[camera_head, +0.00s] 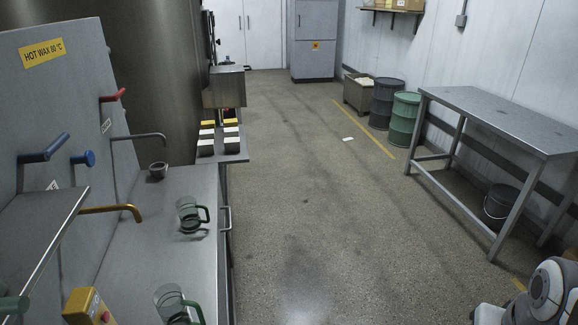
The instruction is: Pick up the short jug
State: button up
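Two green see-through jugs with handles stand on the grey metal counter (190,255) at the left. The farther jug (188,212) is near the middle of the counter, with its handle to the right. The nearer jug (170,303) is at the bottom of the picture, partly cut off by the frame edge. I cannot tell for sure which one is the short jug. My gripper is not in view; only a white and grey part of what looks like my arm shows at the bottom right, well apart from the jugs.
A small grey cup (158,170) stands below a bent steel spout (140,136). A brass spout (115,209) and a shelf (50,245) overhang the counter's left side. A yellow box (88,303) is left of the nearer jug. The floor (320,210) right of the counter is clear up to a metal table (500,115).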

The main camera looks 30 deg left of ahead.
aim_at(195, 214)
jog(key=z, duration=0.05)
jog(key=i, duration=2.7)
jog(key=u, duration=3.75)
jog(key=i, duration=1)
jog(key=z, duration=0.05)
